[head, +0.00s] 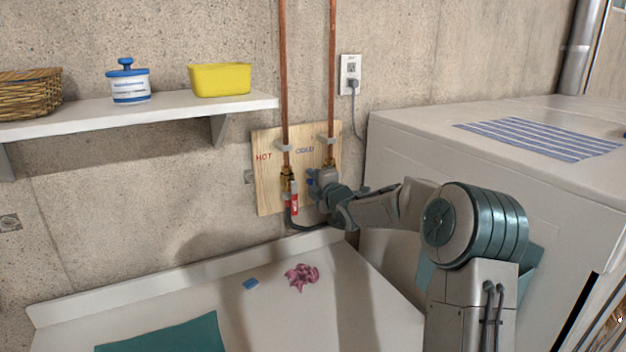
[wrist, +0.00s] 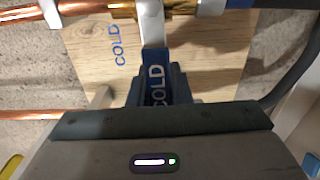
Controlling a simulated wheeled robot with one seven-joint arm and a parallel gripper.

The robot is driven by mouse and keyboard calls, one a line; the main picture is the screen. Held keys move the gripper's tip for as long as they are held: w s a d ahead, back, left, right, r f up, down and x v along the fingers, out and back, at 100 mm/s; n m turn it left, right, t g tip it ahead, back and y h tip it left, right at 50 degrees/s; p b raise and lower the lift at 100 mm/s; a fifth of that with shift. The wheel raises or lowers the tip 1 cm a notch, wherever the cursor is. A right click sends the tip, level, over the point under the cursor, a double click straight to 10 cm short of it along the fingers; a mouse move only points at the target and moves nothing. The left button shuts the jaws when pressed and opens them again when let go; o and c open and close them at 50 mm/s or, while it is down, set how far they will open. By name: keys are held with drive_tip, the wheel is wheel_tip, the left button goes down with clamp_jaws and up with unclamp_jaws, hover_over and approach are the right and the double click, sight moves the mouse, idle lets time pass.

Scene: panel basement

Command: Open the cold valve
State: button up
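The cold valve sits on the right copper pipe on a wooden board (head: 268,205) marked HOT and COLD. In the wrist view its brass body (wrist: 122,10) is at the top edge. A pale lever (wrist: 152,32) runs from it, across the pipe's line, into a blue handle (wrist: 157,88) lettered COLD. My gripper (wrist: 156,75) has one finger on each side of this handle and appears shut on it. In the head view my gripper (head: 322,183) covers most of the cold valve. The hot valve's red handle (head: 294,204) hangs just left of it.
A white shelf (head: 160,112) holds a basket, a jar and a yellow tub. A white worktop (head: 200,285) below carries a pink cloth (head: 301,277) and a blue block (head: 251,284). A white appliance (head: 420,140) stands right of the board. A dark hose (head: 300,226) runs below the valves.

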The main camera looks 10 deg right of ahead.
clamp_jaws()
drive_tip(key=shift+f+b, duration=0.15)
drive_tip(key=shift+b, duration=0.15)
drive_tip(key=shift+w+d+f+n+b, duration=0.15)
drive_tip(key=shift+d+f+n+b, duration=0.5)
drive_tip(key=shift+n+b, duration=1.75)
drive_tip(key=shift+w+d+f+n+b, duration=0.2)
drive_tip(key=shift+f+n+b, duration=0.85)
drive_tip(key=shift+b, duration=2.65)
drive_tip(key=shift+w+d+f+n+b, duration=0.1)
drive_tip(key=shift+d+f+n+b, duration=0.35)
drive_tip(key=shift+f+n+b, duration=1.75)
wheel_tip(320, 180, up, 3)
drive_tip(key=shift+d+f+m+b, duration=0.15)
drive_tip(key=shift+m+b, duration=0.3)
drive_tip(key=shift+b, duration=0.45)
